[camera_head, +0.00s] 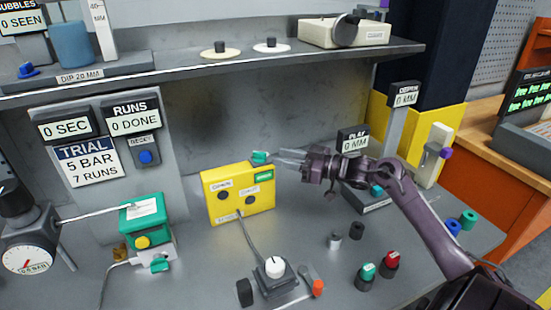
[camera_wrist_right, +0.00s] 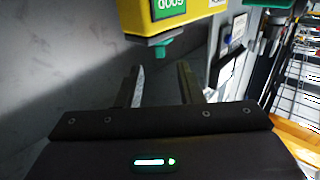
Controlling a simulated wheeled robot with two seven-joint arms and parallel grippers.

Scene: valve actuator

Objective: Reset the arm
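My right gripper (camera_head: 281,157) reaches in from the right in the head view. Its fingers are apart and empty in the right wrist view (camera_wrist_right: 162,80). Its fingertips point at a small green tab (camera_head: 260,157) on the upper right of a yellow box (camera_head: 224,204). In the right wrist view the green tab (camera_wrist_right: 150,49) sticks out below the yellow box (camera_wrist_right: 170,24), just beyond the fingertips, with a gap between. The box carries two dark round ports and a green label. My left gripper is in neither view.
A green-topped valve unit (camera_head: 143,212) with a gauge (camera_head: 27,258) stands left. A panel with a blue reset button (camera_head: 146,157) is behind it. A joystick box (camera_head: 275,272) and several coloured caps lie in front. A shelf (camera_head: 200,72) overhangs the bench.

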